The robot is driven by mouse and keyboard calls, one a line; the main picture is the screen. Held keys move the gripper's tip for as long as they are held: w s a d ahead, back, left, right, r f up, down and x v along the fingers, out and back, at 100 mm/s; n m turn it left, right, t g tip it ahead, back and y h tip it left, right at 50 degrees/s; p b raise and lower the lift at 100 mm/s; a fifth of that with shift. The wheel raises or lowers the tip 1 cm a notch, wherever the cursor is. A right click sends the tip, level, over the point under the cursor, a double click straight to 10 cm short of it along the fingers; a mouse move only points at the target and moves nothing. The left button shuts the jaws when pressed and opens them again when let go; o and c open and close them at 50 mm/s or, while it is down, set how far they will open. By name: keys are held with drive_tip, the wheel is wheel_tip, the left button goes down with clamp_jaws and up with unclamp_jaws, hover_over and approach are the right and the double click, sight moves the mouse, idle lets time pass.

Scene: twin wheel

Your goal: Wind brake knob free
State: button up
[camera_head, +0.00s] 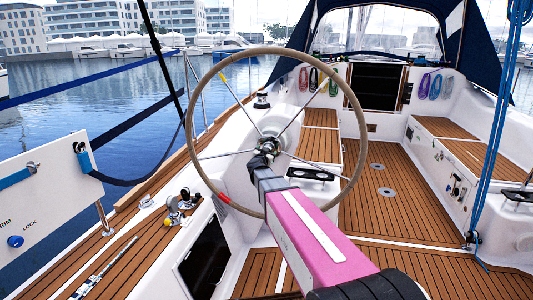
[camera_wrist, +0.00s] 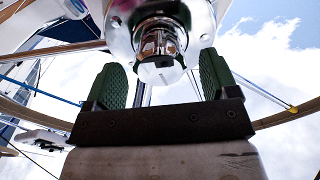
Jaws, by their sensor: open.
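A chrome knob (camera_wrist: 158,45) sits in the upper middle of the wrist view, with a shiny round housing behind it. I take it for the brake knob at the wheel hub. My gripper (camera_wrist: 161,76) is open, with one green finger on each side of the knob and a visible gap to both. Contact does not show. In the head view my gripper (camera_head: 264,152) is at the hub (camera_head: 270,128) of the large steering wheel (camera_head: 357,105). There it largely hides the knob.
A white panel (camera_head: 45,200) with a blue knob (camera_head: 15,241) marked LOCK stands at the left. A winch (camera_head: 180,205) is on the left side deck. Blue ropes (camera_head: 490,150) hang at the right. The teak floor (camera_head: 395,210) is clear.

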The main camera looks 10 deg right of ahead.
drive_tip(key=v, duration=0.9)
drive_tip(key=shift+s, duration=0.4)
drive_tip(key=shift+a, duration=0.2)
drive_tip(key=s+a+f+n+g+y, duration=0.2)
drive_tip(key=s+f+n+g+y, duration=0.25)
drive_tip(key=f, duration=0.25)
drive_tip(key=s+a+f+n+g+y, duration=0.2)
drive_tip(key=s+f+n+g+y, duration=0.15)
drive_tip(key=s+f+y, duration=0.35)
drive_tip(key=s+d+f+g+h, duration=0.2)
drive_tip(key=s+d+f+g, duration=0.2)
drive_tip(key=s, duration=0.3)
drive_tip(key=s+d+f+g+h, duration=0.2)
drive_tip(key=s+d+f+g, duration=0.2)
drive_tip(key=s, duration=0.3)
drive_tip(key=shift+d+f+g+h, duration=0.3)
drive_tip(key=shift+d+f+h, duration=0.05)
drive_tip(key=shift+d, duration=0.15)
